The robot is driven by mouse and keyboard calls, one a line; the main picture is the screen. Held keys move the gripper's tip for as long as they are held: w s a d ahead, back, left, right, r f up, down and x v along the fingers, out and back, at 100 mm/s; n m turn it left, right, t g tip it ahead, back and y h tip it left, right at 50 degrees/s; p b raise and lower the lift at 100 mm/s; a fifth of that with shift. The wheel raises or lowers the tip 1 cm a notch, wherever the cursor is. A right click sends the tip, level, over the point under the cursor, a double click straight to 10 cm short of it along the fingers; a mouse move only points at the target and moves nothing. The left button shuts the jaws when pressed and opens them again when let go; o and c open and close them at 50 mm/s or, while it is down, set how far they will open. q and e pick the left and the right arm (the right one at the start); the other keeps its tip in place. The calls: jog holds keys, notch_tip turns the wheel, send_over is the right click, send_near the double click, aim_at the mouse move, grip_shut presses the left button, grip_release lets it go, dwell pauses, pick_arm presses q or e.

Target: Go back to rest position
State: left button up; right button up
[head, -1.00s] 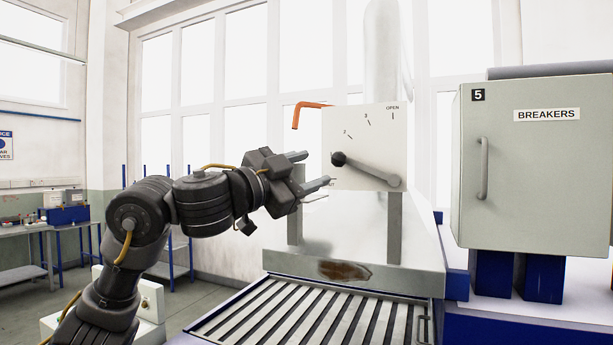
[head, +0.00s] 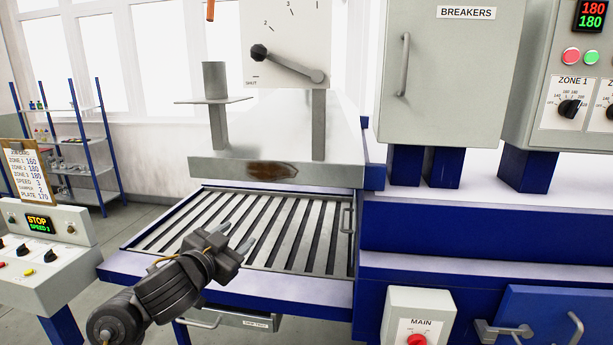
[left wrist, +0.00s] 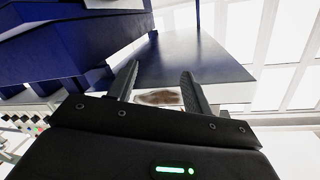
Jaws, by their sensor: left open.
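My left gripper (head: 232,240) is open and empty, in front of and over the near part of the slatted bed (head: 270,230). In the left wrist view its two fingers (left wrist: 157,88) stand apart with nothing between them. The damper lever (head: 290,64) lies on the white dial plate (head: 288,30), its black knob at the left by the "SHUT" mark. The gripper is well below the lever and apart from it. My right gripper is not in view.
A control console (head: 45,255) with a STOP display stands at the left. The breakers cabinet (head: 450,80), zone panel (head: 560,100) and MAIN switch box (head: 418,318) are at the right. A drawer (head: 235,318) sits below the bed. A shelf rack (head: 75,150) stands behind.

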pick_arm(q)
jog(key=s+a+f+n+g+y, duration=0.25)
jog(key=s+f, duration=0.45)
jog(key=f, duration=0.5)
jog(key=s+a+f+n+g+y, duration=0.1)
jog(key=s+a+f+n+g, duration=0.15)
jog(key=s+f, duration=0.7)
jog(key=s+a+f+n+g+y, duration=0.15)
jog(key=s+f+g, duration=0.25)
jog(key=s+f, duration=0.55)
jog(key=s+a+f+g, duration=0.25)
jog(key=s+f, duration=0.35)
jog(key=s, duration=0.6)
notch_tip(320, 180, down, 28)
jog(key=s+g+b, duration=0.2)
jog(key=s+a+f+g+b, duration=0.1)
jog(key=s+a+f, duration=0.1)
jog(key=s+f, duration=1.4)
jog(key=shift+s+a+f+m+b, duration=0.25)
jog(key=shift+a+f+m+b, duration=0.15)
jog(key=shift+f, duration=0.5)
